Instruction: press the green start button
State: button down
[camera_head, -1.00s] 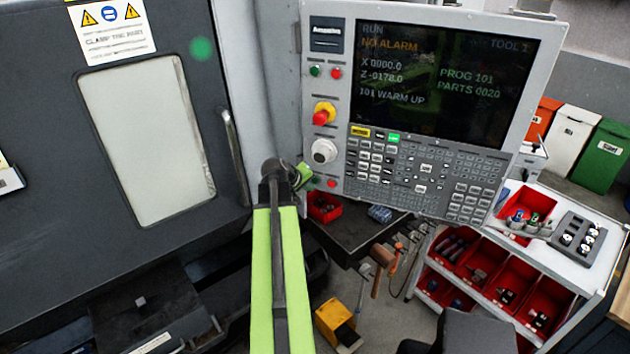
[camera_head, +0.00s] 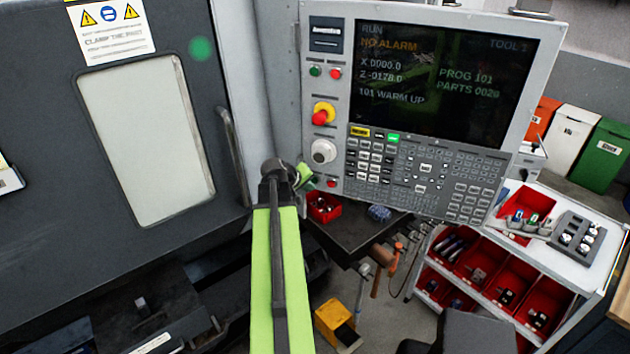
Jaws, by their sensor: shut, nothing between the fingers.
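The grey control panel (camera_head: 345,215) fills the upper middle of the view. My gripper (camera_head: 307,180) is shut and empty at the panel's lower left corner, beside a small red button (camera_head: 332,183). The spot just left of that red button is covered by my gripper, so a green button there cannot be made out clearly. I cannot tell whether the fingertips touch the panel. Another green button (camera_head: 315,71) sits higher up, left of a second red button (camera_head: 336,73). The screen (camera_head: 440,110) reads RUN and NO ALARM.
A red mushroom button on a yellow base (camera_head: 322,115) and a white knob (camera_head: 323,151) stand out above my gripper. The machine door (camera_head: 50,120) with its handle (camera_head: 233,150) is at the left. A cart (camera_head: 575,270) with red bins stands at the right.

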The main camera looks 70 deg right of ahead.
jog(key=shift+w+d, duration=0.1)
jog(key=shift+d, duration=0.3)
